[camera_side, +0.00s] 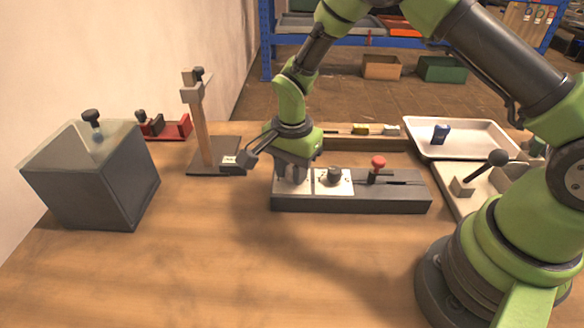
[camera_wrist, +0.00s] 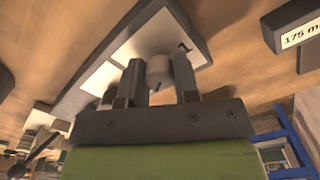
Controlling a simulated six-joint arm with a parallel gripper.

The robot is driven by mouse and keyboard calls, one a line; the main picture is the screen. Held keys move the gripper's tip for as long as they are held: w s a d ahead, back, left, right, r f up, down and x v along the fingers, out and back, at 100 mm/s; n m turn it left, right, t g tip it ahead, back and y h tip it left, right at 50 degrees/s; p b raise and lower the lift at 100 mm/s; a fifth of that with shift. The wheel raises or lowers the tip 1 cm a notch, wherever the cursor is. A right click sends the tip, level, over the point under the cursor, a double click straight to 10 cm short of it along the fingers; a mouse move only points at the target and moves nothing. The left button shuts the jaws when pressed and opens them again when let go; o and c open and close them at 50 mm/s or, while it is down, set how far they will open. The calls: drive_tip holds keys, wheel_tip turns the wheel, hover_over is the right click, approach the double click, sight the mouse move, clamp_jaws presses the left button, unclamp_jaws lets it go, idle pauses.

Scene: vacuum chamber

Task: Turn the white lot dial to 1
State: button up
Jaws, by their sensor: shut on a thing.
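The white lot dial (camera_wrist: 158,72) shows in the wrist view as a pale round knob on a white plate (camera_wrist: 140,40). A dark mark shows on the knob's near side. A small dark numeral, looking like 1, is on the plate just beyond the right finger. My gripper (camera_wrist: 157,64) is shut on the dial, one finger on each side. In the side view my gripper (camera_side: 293,178) points down at the left end of the dark grey block (camera_side: 350,203), where its fingers hide the dial.
On the same block, a dark knob (camera_side: 334,175) sits on a second white plate right beside my gripper, and a red-topped lever (camera_side: 378,164) stands farther right. A wooden post stand (camera_side: 200,120) and a grey box (camera_side: 95,180) are left. A white tray (camera_side: 480,150) lies back right. The front table is clear.

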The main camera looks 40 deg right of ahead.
drive_tip(key=n, duration=1.5)
drive_tip(key=shift+n, duration=0.3)
drive_tip(key=n, duration=1.1)
drive_tip(key=shift+n, duration=0.4)
drive_tip(key=o, duration=0.9)
